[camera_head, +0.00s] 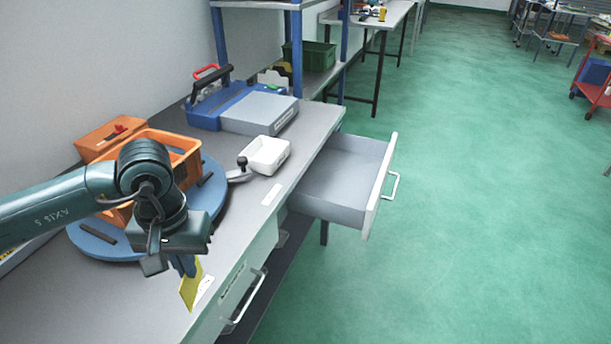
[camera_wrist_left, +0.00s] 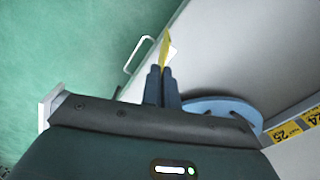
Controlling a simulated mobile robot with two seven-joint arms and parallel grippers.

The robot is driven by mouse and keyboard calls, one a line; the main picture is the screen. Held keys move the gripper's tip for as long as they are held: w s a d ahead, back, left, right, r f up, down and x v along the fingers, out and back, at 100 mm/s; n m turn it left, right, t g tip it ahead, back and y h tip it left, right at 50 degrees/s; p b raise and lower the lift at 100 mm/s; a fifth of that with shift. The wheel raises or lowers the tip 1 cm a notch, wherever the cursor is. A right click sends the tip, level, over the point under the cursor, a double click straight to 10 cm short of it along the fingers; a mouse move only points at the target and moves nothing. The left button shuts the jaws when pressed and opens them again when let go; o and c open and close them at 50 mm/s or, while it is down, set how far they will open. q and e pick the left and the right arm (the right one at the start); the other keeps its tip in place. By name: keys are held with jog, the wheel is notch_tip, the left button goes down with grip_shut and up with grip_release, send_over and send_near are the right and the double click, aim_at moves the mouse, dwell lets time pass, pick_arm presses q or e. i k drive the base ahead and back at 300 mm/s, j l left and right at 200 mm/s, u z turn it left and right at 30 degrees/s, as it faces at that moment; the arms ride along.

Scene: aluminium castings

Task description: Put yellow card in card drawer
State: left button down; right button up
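The yellow card (camera_head: 190,287) hangs from my left gripper (camera_head: 184,264) near the front edge of the workbench. In the left wrist view the card (camera_wrist_left: 165,50) stands edge-on between the two fingertips (camera_wrist_left: 162,72), which are closed on it. An open drawer (camera_head: 338,173) sticks out from the bench at the right of the gripper; its grey inside looks empty. A second, shut drawer front with a handle (camera_head: 246,303) lies below the bench edge close to the card. My right gripper is in neither view.
A blue turntable (camera_head: 92,241) carries an orange crate (camera_head: 186,146) behind my left arm. The green floor at right is clear near the drawer.

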aim_at(340, 196)
jog(key=i+l, duration=1)
jog(key=l, duration=0.25)
jog(key=i+l, duration=0.45)
jog(key=l, duration=0.15)
